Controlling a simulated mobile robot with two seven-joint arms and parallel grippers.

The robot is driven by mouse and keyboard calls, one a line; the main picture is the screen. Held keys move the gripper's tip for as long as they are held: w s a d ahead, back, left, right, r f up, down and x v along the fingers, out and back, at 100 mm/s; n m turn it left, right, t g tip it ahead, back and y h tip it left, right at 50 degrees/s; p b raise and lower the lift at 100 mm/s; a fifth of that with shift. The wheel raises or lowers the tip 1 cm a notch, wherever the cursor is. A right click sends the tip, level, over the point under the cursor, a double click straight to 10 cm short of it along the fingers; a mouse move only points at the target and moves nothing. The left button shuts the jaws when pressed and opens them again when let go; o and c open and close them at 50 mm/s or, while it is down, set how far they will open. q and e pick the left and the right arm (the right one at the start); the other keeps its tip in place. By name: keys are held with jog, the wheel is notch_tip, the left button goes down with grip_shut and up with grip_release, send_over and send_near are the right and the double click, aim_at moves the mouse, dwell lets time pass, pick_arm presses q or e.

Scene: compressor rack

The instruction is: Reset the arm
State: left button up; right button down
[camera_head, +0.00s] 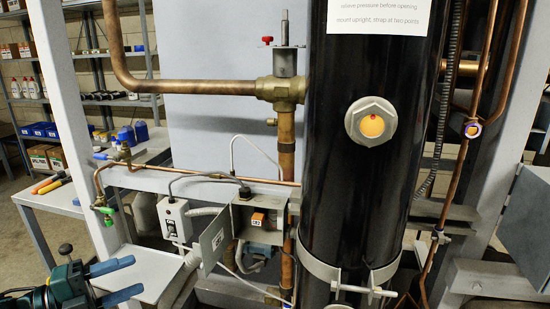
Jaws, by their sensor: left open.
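My left gripper (127,280) is at the lower left of the head view. Its two blue-grey fingers point right and are spread apart, with nothing between them. It is in front of the pale shelf plate (150,268) and left of the small grey switch box (174,220). I cannot tell whether a finger touches the plate. My right gripper does not show in the view.
A black vertical tank (335,200) with a sight glass (371,121) fills the middle right. An open grey box (258,222) and copper pipes sit left of it. A grey side table (62,198) holds tools at the left. Stocked shelves (100,98) stand behind.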

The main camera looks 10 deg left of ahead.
pick_arm(q)
jog(key=s+d+f+n+y+p, duration=0.2)
jog(key=s+d+f+n+y, duration=0.3)
jog(key=d+f+n, duration=0.4)
jog(key=s+d+f+n+g+y+p, duration=0.1)
jog(key=s+d+f+n+y+p, duration=0.2)
jog(key=n, duration=1.2)
jog(key=s+d+f+y, duration=0.2)
jog(key=s+d+f, duration=0.3)
jog(key=d+f, duration=0.1)
jog(key=shift+f, duration=0.4)
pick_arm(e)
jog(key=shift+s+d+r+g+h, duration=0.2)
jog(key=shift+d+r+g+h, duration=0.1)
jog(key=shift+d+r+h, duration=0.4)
